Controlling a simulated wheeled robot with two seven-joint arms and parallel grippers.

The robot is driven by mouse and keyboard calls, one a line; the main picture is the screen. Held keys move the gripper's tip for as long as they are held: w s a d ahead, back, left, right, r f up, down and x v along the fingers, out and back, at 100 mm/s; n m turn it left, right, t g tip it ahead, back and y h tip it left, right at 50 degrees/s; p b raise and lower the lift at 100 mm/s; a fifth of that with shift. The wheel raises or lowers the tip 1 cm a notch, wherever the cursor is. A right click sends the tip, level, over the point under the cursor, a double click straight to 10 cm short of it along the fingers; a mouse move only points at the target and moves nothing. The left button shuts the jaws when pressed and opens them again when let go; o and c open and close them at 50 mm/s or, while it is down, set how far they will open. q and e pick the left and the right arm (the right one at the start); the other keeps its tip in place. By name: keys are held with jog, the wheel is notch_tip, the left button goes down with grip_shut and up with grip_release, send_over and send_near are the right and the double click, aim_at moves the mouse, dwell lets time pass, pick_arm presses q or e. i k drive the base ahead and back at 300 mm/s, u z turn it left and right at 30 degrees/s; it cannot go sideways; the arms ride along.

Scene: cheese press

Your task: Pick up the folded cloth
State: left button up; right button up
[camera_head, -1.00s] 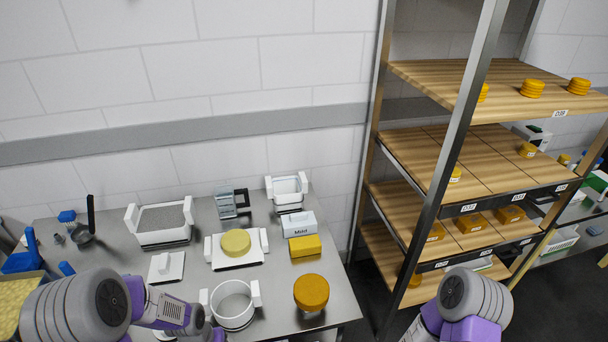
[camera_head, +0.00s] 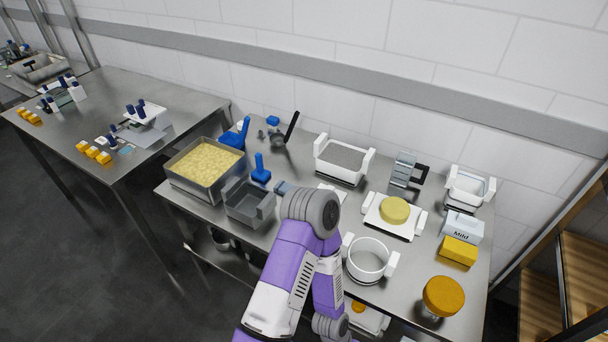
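I cannot make out a folded cloth with certainty anywhere in the head view. A purple and white arm, by its place my left one, rises from the bottom edge over the front of the work table (camera_head: 290,150). Its grey joint covers part of the table between the grey bin (camera_head: 250,204) and the white round pot (camera_head: 368,258). Neither gripper's fingers show. My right arm is out of the picture.
A second steel table (camera_head: 120,85) stands left; wooden shelves (camera_head: 584,270) stand right.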

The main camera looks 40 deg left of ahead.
aim_at(282, 187)
jog(key=u, duration=1.6)
